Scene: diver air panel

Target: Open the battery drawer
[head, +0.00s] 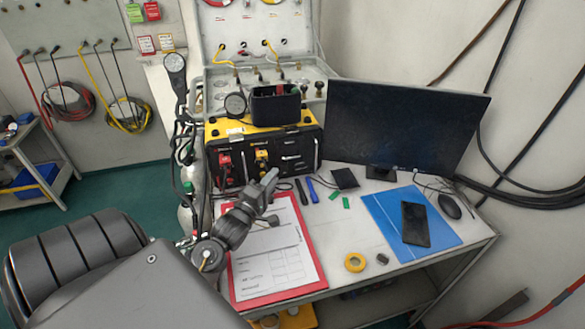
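The black and yellow case (265,155) stands at the back of the table, under the upright grey panel. Its dark front has a red part, a yellow part and a plain section with a small pale label at the right. I cannot tell for certain which part is the battery drawer; no part of the front clearly stands out as pulled open. My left gripper (266,190) is over the top of the red clipboard, in front of the case and apart from its front. Its finger spacing is unclear from this angle. My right gripper is not in view.
A black open-topped bin (275,106) sits on the case. A monitor (400,125) stands at the right. The red clipboard (298,285), blue folder (380,215), phone (415,224) and yellow tape roll (355,262) lie on the table. Hoses and a gauge hang left of the case.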

